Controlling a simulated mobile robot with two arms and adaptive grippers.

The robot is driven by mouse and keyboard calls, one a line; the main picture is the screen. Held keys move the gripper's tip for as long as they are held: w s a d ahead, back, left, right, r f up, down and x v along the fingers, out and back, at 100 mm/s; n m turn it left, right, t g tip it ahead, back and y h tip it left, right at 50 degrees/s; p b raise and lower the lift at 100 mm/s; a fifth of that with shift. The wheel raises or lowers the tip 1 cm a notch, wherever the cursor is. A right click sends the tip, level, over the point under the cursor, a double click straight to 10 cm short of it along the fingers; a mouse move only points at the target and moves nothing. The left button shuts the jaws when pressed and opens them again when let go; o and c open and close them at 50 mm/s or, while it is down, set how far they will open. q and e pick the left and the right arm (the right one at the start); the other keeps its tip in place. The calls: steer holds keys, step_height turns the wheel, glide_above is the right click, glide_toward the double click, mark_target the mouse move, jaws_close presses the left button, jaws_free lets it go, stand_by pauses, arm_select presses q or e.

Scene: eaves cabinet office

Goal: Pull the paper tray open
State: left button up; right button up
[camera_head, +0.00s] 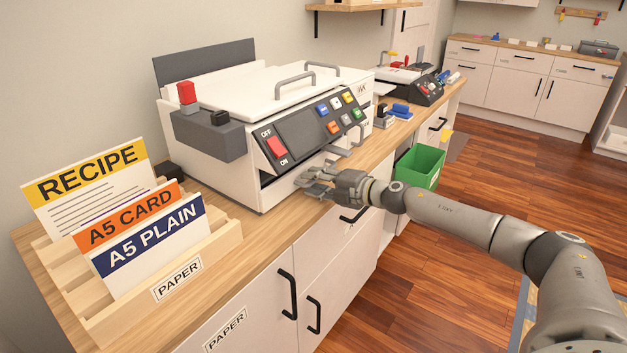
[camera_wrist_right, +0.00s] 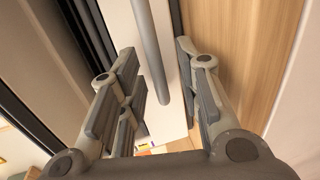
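The white machine (camera_head: 235,165) stands on the wooden counter, with a dark opening low in its front. The white paper tray front sits low there, mostly hidden by my right gripper (camera_head: 322,184) in the head view. A grey bar handle (camera_head: 354,140) shows just beyond the gripper. In the right wrist view, a grey bar handle (camera_wrist_right: 152,55) runs along a white tray front (camera_wrist_right: 175,115). My right gripper (camera_wrist_right: 160,95) has its fingers spread on either side of the bar, with gaps showing. My left gripper is not in view.
A paper rack (camera_head: 222,243) with RECIPE, A5 CARD and A5 PLAIN sheets stands at the left. The control panel (camera_head: 315,128) is above the gripper. A green bin (camera_head: 420,167) stands beyond my right arm. White drawers with black handles are below the counter (camera_head: 262,232).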

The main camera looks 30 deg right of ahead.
steer(key=shift+w+a+f, duration=0.1)
steer(key=shift+w+a, duration=0.05)
steer(key=shift+w, duration=0.25)
jaws_close()
